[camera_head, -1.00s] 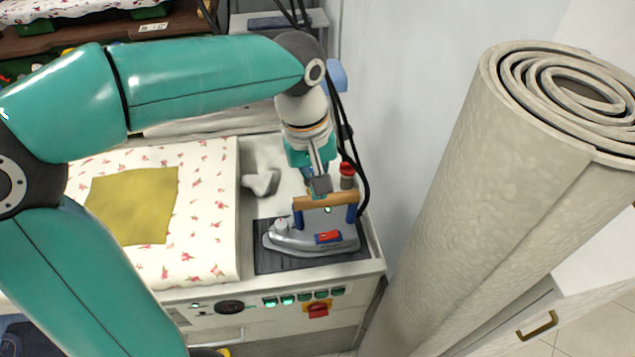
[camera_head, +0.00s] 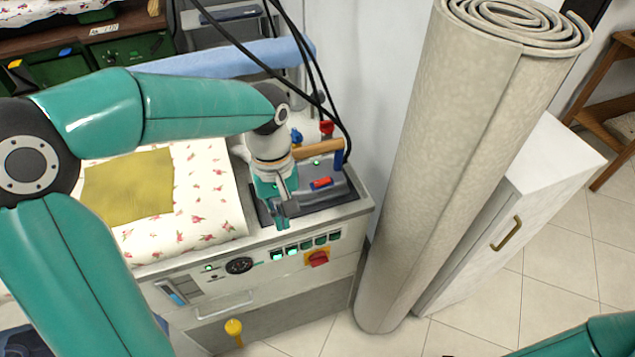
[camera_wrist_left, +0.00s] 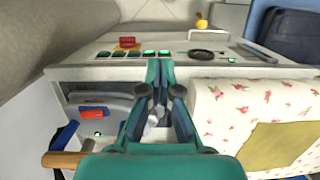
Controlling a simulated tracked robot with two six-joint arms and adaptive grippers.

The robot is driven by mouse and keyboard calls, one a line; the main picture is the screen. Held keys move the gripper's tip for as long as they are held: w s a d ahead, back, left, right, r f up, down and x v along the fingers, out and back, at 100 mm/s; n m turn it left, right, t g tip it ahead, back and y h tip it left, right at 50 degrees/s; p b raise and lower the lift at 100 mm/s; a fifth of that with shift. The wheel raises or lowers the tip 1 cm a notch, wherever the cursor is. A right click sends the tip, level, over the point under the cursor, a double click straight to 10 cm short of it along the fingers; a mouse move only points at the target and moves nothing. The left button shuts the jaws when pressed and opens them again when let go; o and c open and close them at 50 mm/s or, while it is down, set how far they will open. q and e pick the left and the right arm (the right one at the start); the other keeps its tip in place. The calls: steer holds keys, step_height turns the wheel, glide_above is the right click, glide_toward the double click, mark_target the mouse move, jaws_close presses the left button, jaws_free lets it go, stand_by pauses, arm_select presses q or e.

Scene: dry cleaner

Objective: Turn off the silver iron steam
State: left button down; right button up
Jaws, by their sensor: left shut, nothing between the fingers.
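The silver iron (camera_head: 342,177) rests on a dark pad (camera_head: 352,207) at the right end of the ironing station. It has a wooden handle (camera_head: 320,149) and a red switch (camera_head: 321,183); my left arm hides its left part. In the left wrist view the iron (camera_wrist_left: 107,103) lies left of the fingers. A row of green-lit switches (camera_head: 306,245) is on the front panel. My left gripper (camera_head: 282,222) is shut and empty, pointing down over the front edge just above the switches. In the left wrist view its fingertips (camera_wrist_left: 160,64) are together near the switch row.
A padded floral board (camera_head: 195,190) is to the left. A rolled carpet (camera_head: 440,150) stands close on the right. Black cables (camera_head: 312,60) hang behind the iron.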

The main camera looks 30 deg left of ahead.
arm_select(q)
steer(key=s+d+f+m+h, duration=0.1)
steer(key=d+f, duration=0.3)
steer(key=f, duration=0.6)
steer(key=s+d+f+m+t+h, duration=0.1)
steer(key=s+d+f+m, duration=0.2)
steer(key=f, duration=0.7)
steer(key=s+d+f+m+t, duration=0.1)
steer(key=s+d+f+m, duration=0.2)
steer(key=f, duration=0.7)
steer(key=shift+s+d+h, duration=0.4)
steer(key=shift+d, duration=0.45)
arm_select(e)
steer(key=shift+f, duration=0.1)
arm_select(q)
steer(key=shift+f, duration=0.1)
